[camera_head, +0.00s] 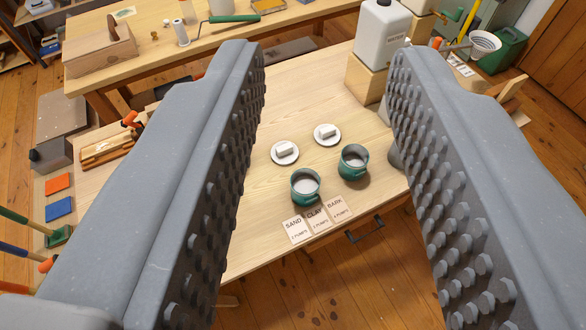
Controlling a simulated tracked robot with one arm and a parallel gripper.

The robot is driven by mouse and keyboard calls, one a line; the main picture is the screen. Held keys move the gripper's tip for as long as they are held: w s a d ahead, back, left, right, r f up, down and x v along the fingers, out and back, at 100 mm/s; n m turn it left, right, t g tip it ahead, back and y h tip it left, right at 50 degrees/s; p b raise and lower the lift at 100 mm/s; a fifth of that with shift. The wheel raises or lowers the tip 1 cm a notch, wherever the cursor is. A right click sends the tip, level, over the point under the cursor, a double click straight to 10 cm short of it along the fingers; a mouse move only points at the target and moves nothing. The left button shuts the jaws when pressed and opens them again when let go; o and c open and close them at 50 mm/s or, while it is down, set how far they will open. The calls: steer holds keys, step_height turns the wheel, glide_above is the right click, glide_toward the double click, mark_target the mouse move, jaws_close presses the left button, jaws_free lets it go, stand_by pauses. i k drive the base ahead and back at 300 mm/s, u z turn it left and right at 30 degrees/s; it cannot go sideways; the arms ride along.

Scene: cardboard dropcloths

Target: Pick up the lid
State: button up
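Two white round lids with block-shaped knobs lie on the wooden table (293,100). One lid (285,153) is left of the middle of the view, and the other lid (327,135) is a little farther back and right. Two teal pots stand uncovered in front of them: the left pot (305,187) and the right pot (353,162), both with pale contents. My gripper (328,60) is wide open and empty, its studded grey fingers large at both sides. Both lids show between the fingers, and neither finger appears to touch them.
Cards marked SAND, CLAY and BARK (317,218) lie near the table's front edge. A white jug (382,36) stands on a wooden block (366,80) at the back right.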

mark_target(283, 153)
steer(key=z, duration=0.25)
steer(key=i, duration=1.15)
steer(key=z, duration=0.4)
